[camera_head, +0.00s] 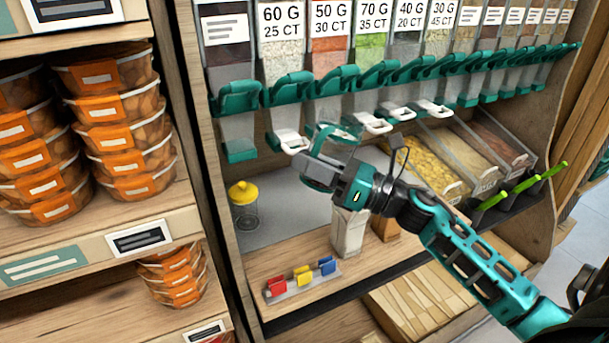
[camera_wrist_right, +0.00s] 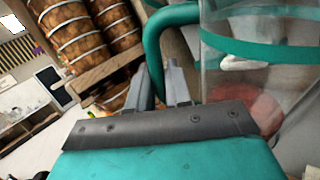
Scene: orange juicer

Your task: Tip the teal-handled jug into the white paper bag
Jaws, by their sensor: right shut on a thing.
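My right gripper (camera_head: 318,172) is shut on the teal handle of a clear jug (camera_head: 337,133). The jug is up in front of the dispensers, partly hidden by the gripper. In the right wrist view the teal handle (camera_wrist_right: 158,45) is between the fingers (camera_wrist_right: 165,88). The clear jug body (camera_wrist_right: 240,75) has a teal band and something reddish shows low in it. The white paper bag (camera_head: 348,232) stands upright on the wooden shelf, below the gripper and apart from the jug; my arm hides its top. My left gripper is out of view.
A brown bag (camera_head: 386,228) stands right beside the white bag. A yellow-lidded jar (camera_head: 243,205) and coloured clips (camera_head: 301,276) are to the left. Teal-handled dispensers (camera_head: 289,90) hang behind, and open bins (camera_head: 440,160) lie at the right.

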